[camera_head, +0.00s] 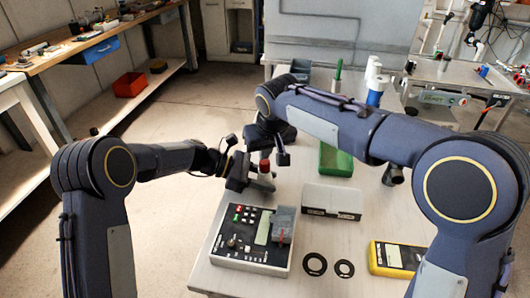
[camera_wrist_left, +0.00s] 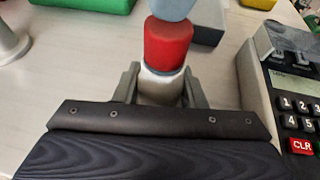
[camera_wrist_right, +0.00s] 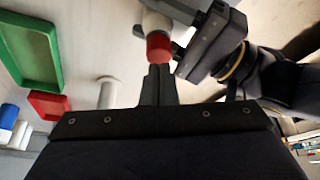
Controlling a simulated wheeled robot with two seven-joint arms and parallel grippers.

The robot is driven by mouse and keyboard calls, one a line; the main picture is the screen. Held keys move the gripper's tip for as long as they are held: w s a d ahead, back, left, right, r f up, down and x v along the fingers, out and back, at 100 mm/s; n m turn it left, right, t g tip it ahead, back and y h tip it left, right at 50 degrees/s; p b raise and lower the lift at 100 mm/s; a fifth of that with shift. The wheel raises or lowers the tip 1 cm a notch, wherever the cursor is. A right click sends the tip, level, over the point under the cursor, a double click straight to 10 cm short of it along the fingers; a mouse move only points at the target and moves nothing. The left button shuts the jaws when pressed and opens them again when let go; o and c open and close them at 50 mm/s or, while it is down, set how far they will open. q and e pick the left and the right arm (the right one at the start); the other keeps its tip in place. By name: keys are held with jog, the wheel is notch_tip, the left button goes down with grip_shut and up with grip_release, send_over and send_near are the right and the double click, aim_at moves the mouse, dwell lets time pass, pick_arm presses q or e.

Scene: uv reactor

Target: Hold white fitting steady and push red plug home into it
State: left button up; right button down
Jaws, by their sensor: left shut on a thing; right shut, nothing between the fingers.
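My left gripper (camera_wrist_left: 162,88) is shut on the white fitting (camera_wrist_left: 160,85), one finger on each side of it. The red plug (camera_wrist_left: 168,43) sits at the fitting's end, in line with it; a thin grey-blue band shows between them. In the head view the red plug (camera_head: 265,164) stands upright above the table's far left part. My right gripper (camera_wrist_right: 160,72) is shut and empty, with its fingertips at the red plug (camera_wrist_right: 158,47). A grey-blue shape meets the plug's top in the left wrist view. I cannot tell how deep the plug sits.
A grey control box (camera_head: 250,250), black rings (camera_head: 315,264) and a yellow meter (camera_head: 398,257) lie at the table's front. A white box (camera_head: 332,200) and a green bin (camera_head: 335,160) stand right of the grippers. A red bin (camera_wrist_right: 48,104) shows in the right wrist view.

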aim_at(265, 162)
notch_tip(265, 162, up, 6)
jog(key=shift+r, duration=0.2)
dwell(0.7)
pick_arm(q)
jog(key=o, duration=1.1)
jog(key=shift+c, duration=0.2)
